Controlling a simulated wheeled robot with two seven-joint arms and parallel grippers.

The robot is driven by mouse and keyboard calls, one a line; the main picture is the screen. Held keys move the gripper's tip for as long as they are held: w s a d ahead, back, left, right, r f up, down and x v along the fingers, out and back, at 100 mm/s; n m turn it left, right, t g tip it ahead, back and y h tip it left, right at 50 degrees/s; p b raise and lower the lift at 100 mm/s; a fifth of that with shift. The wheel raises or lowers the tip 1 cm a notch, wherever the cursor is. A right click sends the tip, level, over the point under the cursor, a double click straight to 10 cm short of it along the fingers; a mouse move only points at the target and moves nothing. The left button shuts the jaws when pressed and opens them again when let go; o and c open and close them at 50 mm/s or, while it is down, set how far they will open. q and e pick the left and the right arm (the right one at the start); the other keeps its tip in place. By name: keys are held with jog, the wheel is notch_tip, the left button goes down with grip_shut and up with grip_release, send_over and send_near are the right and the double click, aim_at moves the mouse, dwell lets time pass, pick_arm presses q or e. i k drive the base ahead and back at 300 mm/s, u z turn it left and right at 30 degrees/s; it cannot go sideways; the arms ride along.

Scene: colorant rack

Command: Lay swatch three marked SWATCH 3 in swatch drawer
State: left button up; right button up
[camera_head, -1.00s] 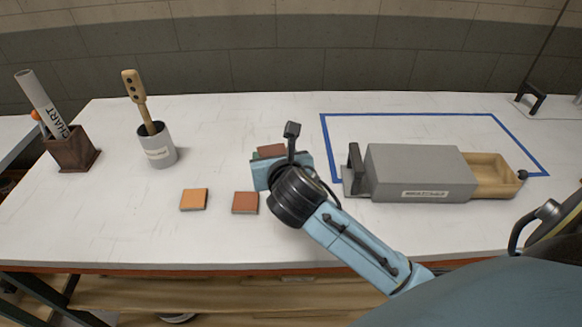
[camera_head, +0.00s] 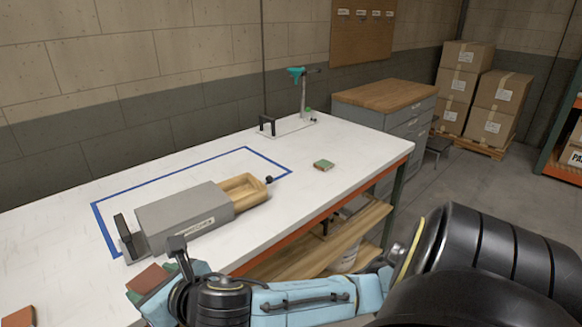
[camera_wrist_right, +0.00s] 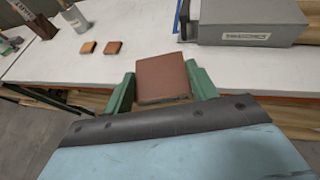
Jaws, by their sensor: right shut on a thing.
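My right gripper (camera_head: 147,285) is shut on a flat reddish-brown square swatch (camera_wrist_right: 162,79), held between its two green fingers in the right wrist view. The swatch also shows at the lower left of the head view (camera_head: 148,277); no marking on it can be read. The swatch drawer (camera_head: 262,188) is a light wooden tray with a dark knob, pulled partly out of the right end of a grey box (camera_head: 184,220). The gripper is in front of and left of the drawer, by the table's front edge. My left gripper is not in view.
A green-topped swatch (camera_head: 324,164) lies on the table (camera_head: 345,140) right of the drawer. Two orange-brown swatches (camera_wrist_right: 87,47) (camera_wrist_right: 113,47) lie at the left. A black handle (camera_head: 128,237) stands at the box's left end. Blue tape (camera_head: 180,172) outlines the area behind.

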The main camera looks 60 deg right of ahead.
aim_at(237, 194)
jog(key=z, duration=0.2)
jog(key=k, duration=0.55)
jog(key=z, duration=1.5)
jog(key=i, duration=1.65)
jog(key=u, duration=0.6)
